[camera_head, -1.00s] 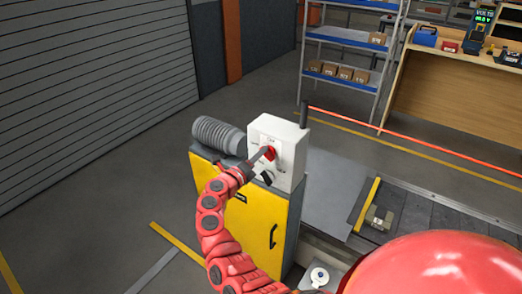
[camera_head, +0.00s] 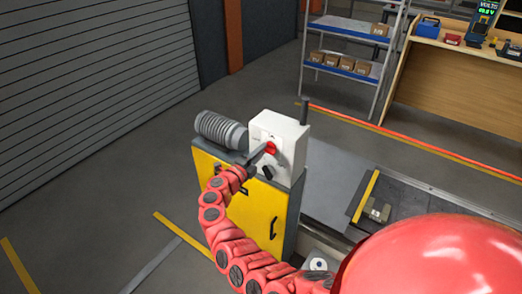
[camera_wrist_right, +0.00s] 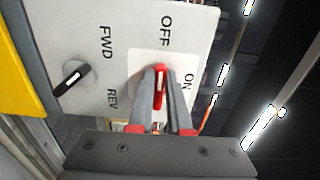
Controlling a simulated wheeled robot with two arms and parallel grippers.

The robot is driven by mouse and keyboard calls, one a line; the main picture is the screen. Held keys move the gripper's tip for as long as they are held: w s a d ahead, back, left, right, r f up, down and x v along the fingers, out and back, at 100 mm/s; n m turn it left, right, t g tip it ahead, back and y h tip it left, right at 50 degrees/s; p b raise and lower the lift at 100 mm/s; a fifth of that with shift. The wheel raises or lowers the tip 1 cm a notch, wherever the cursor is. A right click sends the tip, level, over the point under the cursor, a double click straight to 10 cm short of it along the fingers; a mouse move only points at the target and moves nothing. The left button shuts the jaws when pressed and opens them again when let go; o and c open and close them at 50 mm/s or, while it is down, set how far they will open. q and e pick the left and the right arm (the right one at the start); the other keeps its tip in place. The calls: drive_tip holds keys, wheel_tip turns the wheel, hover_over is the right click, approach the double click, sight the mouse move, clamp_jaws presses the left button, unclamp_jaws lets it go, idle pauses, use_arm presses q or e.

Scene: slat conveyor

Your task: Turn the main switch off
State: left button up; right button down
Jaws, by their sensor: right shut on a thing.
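The main switch is a red handle (camera_head: 271,147) on the front of a white control box (camera_head: 290,135). In the right wrist view the red handle (camera_wrist_right: 160,87) stands up and down on a pale plate, its white mark in line with the OFF label and the ON label to its right. My right gripper (camera_head: 265,151) is at the box front. Its two fingers (camera_wrist_right: 161,78) are shut on the red handle, one on each side, and partly hide it. My left gripper is not in view.
A black FWD/REV knob (camera_wrist_right: 72,78) sits beside the switch. The conveyor (camera_head: 415,205) runs to the right. Shelves (camera_head: 345,45) and a wooden bench (camera_head: 440,85) stand behind.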

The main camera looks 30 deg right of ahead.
idle(0.3)
drive_tip(key=c, duration=0.9)
unclamp_jaws()
drive_tip(key=shift+o, duration=0.2)
drive_tip(key=shift+a, duration=0.1)
drive_tip(key=b+v, duration=0.4)
drive_tip(key=v, duration=1.3)
drive_tip(key=shift+a, duration=0.1)
